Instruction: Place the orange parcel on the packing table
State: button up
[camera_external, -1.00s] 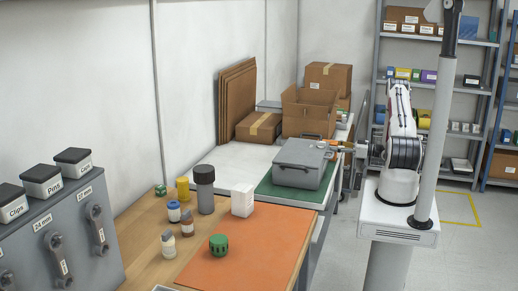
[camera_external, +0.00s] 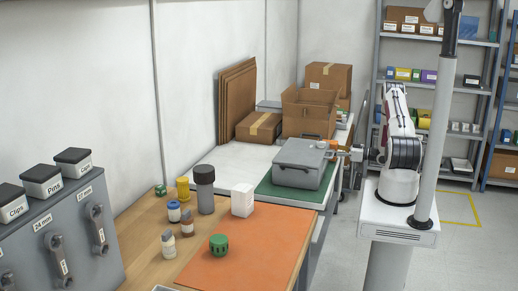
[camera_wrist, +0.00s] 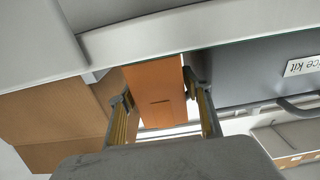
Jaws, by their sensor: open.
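The orange parcel (camera_wrist: 155,91) shows in the wrist view as a flat orange face with a short dark mark, between my two fingers. My gripper (camera_wrist: 158,88) is open, with a finger on each side of the parcel; I cannot tell whether either touches it. In the external view my gripper (camera_external: 341,154) is at the right side of the grey case, by the table edge.
The grey case (camera_external: 297,164) on the green mat (camera_external: 290,195) is close to my gripper; its label shows in the wrist view (camera_wrist: 303,65). An open carton (camera_external: 308,110) stands behind.

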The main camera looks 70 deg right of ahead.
jog(key=shift+w, duration=2.75)
jog(key=c, duration=1.2)
jog(key=shift+r, duration=0.1)
jog(key=shift+r, duration=0.15)
jog(key=s, duration=1.8)
